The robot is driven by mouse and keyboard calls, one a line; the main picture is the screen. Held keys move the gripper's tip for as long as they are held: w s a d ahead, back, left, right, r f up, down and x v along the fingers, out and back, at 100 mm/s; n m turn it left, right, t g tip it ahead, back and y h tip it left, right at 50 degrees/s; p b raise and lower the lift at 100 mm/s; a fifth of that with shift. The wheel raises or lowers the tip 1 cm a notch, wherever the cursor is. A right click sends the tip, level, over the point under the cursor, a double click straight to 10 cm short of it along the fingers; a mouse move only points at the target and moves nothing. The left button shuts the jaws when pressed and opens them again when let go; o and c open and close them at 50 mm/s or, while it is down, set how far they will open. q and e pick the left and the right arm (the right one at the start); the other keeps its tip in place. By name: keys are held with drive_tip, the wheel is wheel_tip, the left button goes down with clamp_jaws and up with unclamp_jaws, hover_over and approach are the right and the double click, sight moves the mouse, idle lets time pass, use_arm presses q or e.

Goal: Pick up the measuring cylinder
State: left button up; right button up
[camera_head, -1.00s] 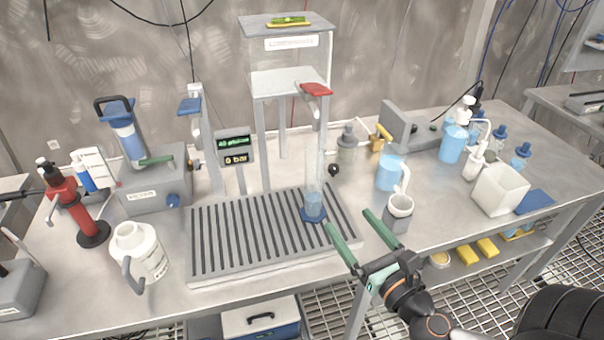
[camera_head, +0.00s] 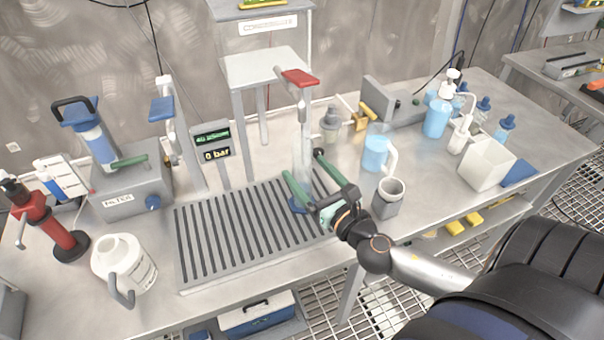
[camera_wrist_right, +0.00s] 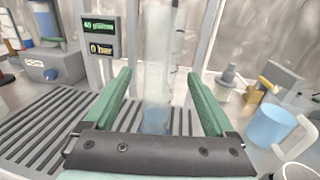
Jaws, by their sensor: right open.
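The measuring cylinder (camera_head: 305,155) is a tall clear tube with a blue base, standing upright at the right end of the slatted grey drain tray (camera_head: 215,238). My right gripper (camera_head: 302,164) is open, with one green finger on each side of the cylinder in the head view. In the right wrist view the cylinder (camera_wrist_right: 160,65) rises between the two open green fingers, with blue at its bottom. The gripper's bar hides the lowest part of it there. I cannot tell whether either finger touches it. My left gripper is not in view.
A red tap handle (camera_head: 299,78) hangs above the cylinder. A grey cup (camera_head: 388,196) and a blue-filled jug (camera_head: 376,152) stand close to the right of my gripper. A white jug (camera_head: 124,262) stands left of the tray, near the front edge.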

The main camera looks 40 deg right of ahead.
drive_tip(key=shift+w+d+f, duration=0.1)
drive_tip(key=shift+w+f, duration=0.15)
drive_tip(key=shift+w, duration=1.2)
drive_tip(key=shift+w+d+f, duration=0.1)
drive_tip(key=shift+w+f, duration=0.1)
drive_tip(key=shift+w, duration=1.2)
clamp_jaws()
